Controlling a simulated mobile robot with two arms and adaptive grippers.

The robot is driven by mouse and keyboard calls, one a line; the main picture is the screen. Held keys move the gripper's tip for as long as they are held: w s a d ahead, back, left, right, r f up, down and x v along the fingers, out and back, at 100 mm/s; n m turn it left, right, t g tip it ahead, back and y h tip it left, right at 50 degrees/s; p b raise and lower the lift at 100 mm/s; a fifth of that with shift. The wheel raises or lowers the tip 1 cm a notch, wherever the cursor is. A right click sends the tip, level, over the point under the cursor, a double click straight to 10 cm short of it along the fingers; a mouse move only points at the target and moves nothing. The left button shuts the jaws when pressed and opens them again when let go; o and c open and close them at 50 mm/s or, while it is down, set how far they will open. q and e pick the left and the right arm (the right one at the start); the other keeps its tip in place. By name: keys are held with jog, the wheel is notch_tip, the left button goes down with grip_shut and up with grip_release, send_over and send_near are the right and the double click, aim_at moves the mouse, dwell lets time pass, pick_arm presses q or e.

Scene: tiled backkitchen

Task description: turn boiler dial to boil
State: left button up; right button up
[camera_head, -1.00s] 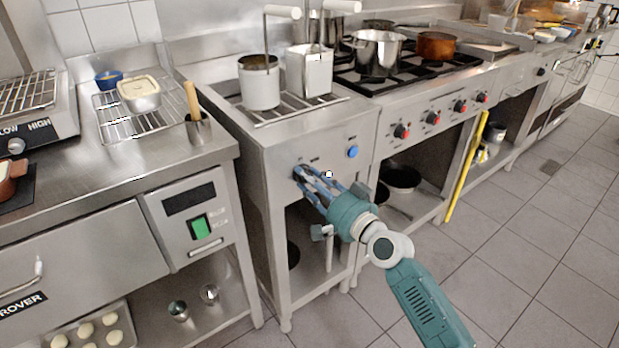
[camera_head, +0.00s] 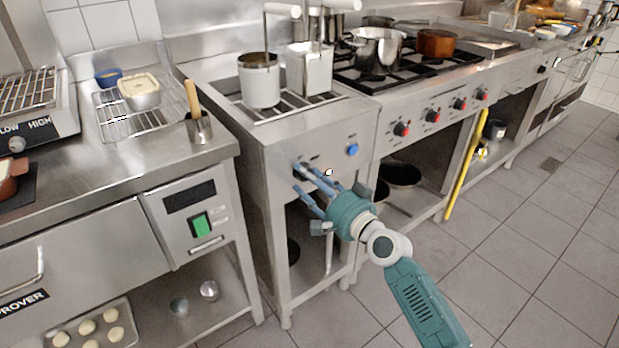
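The boiler (camera_head: 270,150) is the steel unit in the middle, with two white-sided baskets on top. A blue knob (camera_head: 352,150) is at the right of its front panel. A small dark dial (camera_head: 299,172) sits at the left of that panel, partly hidden by my fingers. My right gripper (camera_head: 299,179), teal with blue fingers, comes in from the lower right. Its fingers are spread, the upper one by the dial and the lower one below it. I cannot tell whether a fingertip touches the dial. My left gripper is not in view.
A stove with red knobs (camera_head: 432,116) and pots stands to the right. A yellow pole (camera_head: 466,165) leans on its front. A steel counter (camera_head: 150,165) with a green switch (camera_head: 201,224) is on the left. The tiled floor at the right is clear.

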jog(key=shift+r, duration=0.15)
jog(key=v, duration=1.2)
